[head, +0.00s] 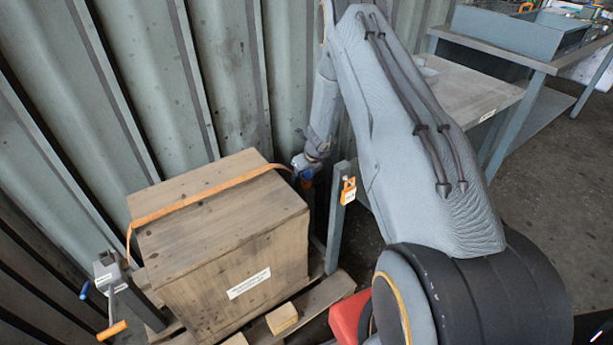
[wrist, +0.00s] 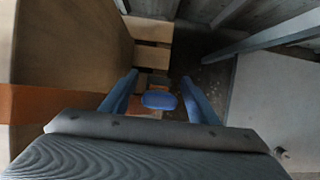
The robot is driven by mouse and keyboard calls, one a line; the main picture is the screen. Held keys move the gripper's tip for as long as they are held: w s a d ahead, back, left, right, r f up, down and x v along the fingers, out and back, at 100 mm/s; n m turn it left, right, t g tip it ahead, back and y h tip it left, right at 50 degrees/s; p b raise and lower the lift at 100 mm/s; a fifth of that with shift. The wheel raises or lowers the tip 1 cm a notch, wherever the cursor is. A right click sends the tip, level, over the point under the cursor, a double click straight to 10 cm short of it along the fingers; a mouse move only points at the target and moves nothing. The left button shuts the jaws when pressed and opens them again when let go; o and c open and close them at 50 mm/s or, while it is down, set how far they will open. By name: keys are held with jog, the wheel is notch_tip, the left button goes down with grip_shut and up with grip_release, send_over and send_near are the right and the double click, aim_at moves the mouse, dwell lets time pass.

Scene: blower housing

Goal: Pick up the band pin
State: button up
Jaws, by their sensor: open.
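A small blue rounded piece, which looks like the head of the band pin (wrist: 160,101), shows between my two blue fingers in the wrist view. My gripper (wrist: 159,86) is open, with one finger to each side of this piece; I cannot tell whether either touches it. In the head view my gripper (head: 305,167) is beside the far right side of the wooden crate (head: 222,232), near the end of the orange band (head: 208,193). The pin cannot be told apart from my gripper there, and its shaft is hidden.
The crate stands on a wooden pallet (head: 330,294) against a corrugated wall (head: 150,90). A post with an orange padlock (head: 348,191) stands right of my gripper, near a grey bench (head: 470,92). A stand with an orange handle (head: 112,330) is at lower left.

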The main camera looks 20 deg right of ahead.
jog(key=c, duration=1.1)
jog(key=shift+c, duration=0.2)
notch_tip(320, 180, up, 10)
